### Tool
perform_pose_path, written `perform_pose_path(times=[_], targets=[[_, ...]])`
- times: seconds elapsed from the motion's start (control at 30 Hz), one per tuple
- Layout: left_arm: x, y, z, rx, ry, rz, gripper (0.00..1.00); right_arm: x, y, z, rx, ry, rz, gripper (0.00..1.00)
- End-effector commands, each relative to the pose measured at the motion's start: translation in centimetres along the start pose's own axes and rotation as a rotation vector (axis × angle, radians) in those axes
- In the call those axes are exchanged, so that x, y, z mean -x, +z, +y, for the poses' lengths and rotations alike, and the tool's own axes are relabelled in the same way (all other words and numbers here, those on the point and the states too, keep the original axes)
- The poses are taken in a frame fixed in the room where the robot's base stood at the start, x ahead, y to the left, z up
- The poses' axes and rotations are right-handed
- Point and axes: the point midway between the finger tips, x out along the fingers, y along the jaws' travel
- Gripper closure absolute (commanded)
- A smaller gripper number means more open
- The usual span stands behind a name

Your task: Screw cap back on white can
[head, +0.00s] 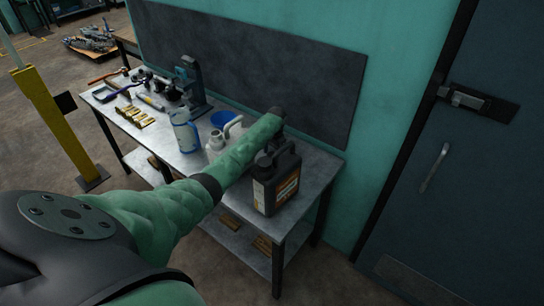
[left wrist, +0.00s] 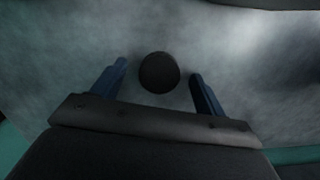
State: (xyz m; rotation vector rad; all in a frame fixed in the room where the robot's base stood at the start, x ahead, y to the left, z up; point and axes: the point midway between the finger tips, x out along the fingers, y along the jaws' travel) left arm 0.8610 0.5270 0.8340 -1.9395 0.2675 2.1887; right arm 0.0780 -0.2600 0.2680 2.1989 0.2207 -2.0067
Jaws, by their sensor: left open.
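The white can (head: 215,142), with a handle, stands on the metal workbench, partly covered by my left arm. Its top is too small to read clearly. A dark round cap (left wrist: 159,73) lies on a grey metal surface in the left wrist view. My left gripper (left wrist: 160,70) is open, with one blue finger on each side of the cap and a gap on both sides. In the head view, my left arm reaches over the bench between the white can and a black jug; its fingertips are hidden there. My right gripper is not in view.
The black jug (head: 277,181) stands close to my left wrist near the bench's right end. Tools and brass pieces (head: 141,119) crowd the left end of the workbench (head: 318,172).

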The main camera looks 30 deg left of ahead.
Motion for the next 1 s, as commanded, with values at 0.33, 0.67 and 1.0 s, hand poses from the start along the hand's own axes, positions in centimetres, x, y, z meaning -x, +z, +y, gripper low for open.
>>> perform_pose_path(times=[0.33,0.67,1.0], targets=[[0.0,0.0,0.0,0.0,0.0,0.0,0.64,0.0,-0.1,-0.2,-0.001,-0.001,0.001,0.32],[0.0,0.0,0.0,0.0,0.0,0.0,0.73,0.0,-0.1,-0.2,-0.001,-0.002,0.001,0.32],[2.5,0.3,-0.1,-0.001,-0.002,0.002,0.73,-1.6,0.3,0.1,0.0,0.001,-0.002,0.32]])
